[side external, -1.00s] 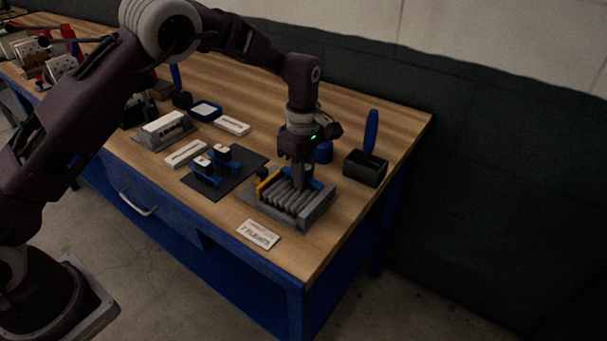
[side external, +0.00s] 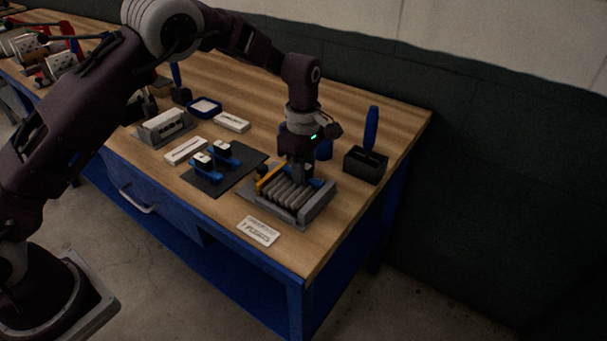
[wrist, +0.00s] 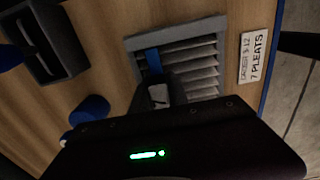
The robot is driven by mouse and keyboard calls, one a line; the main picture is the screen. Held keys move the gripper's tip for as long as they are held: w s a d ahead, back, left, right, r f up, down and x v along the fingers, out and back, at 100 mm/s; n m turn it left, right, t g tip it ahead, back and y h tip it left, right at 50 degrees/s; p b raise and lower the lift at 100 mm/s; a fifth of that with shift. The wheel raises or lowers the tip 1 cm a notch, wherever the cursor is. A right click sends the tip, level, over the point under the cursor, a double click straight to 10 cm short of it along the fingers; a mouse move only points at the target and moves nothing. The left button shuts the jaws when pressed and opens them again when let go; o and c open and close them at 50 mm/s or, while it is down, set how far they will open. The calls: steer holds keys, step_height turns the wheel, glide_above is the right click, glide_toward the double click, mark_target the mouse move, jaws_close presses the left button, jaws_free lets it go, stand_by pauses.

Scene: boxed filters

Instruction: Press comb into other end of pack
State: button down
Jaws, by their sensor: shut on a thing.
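The grey pleated pack (side external: 286,194) sits in a grey tray (side external: 318,208) near the table's front right corner. My gripper (side external: 301,178) points down at the pack's far side and is shut on a blue comb (side external: 317,183). In the wrist view, the comb (wrist: 153,61) shows as a blue strip along one end of the pleats (wrist: 195,65). My fingers hide part of it, and I cannot tell how deep it sits between the pleats. Two blue pieces with white tops (side external: 204,168) rest on a dark mat (side external: 215,187).
A dark open bin (side external: 366,167) with a blue-handled tool stands to the right. A white label card (side external: 258,231) lies in front of the tray. An orange piece (side external: 268,178) is at the tray's left side. White blocks (side external: 186,151) lie farther left.

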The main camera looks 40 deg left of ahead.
steer(key=shift+r, duration=3.45)
